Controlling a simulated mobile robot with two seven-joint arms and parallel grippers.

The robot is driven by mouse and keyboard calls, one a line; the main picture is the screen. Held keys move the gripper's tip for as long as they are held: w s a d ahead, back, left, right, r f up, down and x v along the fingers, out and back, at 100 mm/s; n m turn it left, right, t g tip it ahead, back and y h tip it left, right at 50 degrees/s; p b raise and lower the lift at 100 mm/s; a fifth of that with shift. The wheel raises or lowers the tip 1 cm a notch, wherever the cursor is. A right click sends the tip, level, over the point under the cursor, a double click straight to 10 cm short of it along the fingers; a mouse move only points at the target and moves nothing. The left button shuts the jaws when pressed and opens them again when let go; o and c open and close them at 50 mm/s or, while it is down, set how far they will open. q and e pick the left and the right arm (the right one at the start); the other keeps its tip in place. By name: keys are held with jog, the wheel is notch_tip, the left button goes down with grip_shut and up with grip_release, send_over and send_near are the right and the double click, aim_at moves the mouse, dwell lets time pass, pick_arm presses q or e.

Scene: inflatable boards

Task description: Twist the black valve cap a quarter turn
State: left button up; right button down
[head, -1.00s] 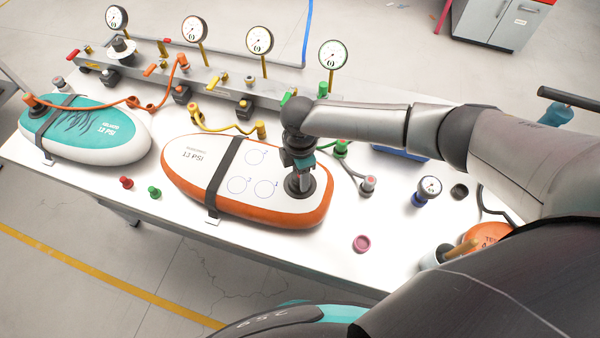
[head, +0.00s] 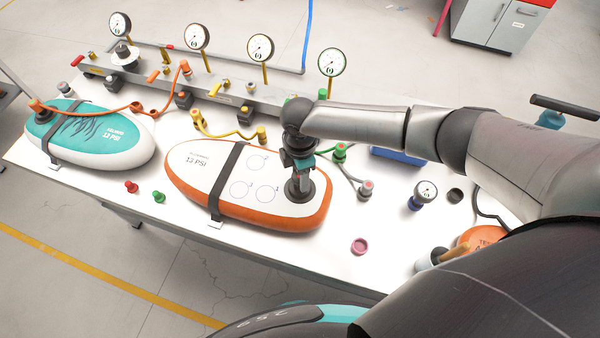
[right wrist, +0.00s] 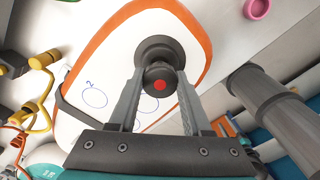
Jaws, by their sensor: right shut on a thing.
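The black valve cap (right wrist: 160,76) sits on the valve at one end of the white board with the orange rim (head: 225,205). In the right wrist view a red dot marks the cap's top. My right gripper (head: 301,190) points down over the valve, and its two fingers are shut on the cap, one on each side. In the head view the gripper hides most of the cap, and the black valve base (head: 296,193) shows around it. A black strap (head: 228,180) crosses this board. My left gripper is not in view.
A teal board (head: 85,130) lies strapped at the left. A grey manifold (head: 205,85) with gauges runs along the back. Red (head: 131,186) and green (head: 158,196) caps, a pink ring (head: 359,246) and a small gauge (head: 426,191) stand loose on the white table.

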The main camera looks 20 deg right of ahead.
jog(key=shift+r+p, duration=0.4)
jog(key=shift+r, duration=0.1)
notch_tip(320, 180, up, 2)
jog(key=shift+r+p, duration=0.15)
jog(key=shift+p, duration=1.05)
jog(key=shift+r, duration=0.85)
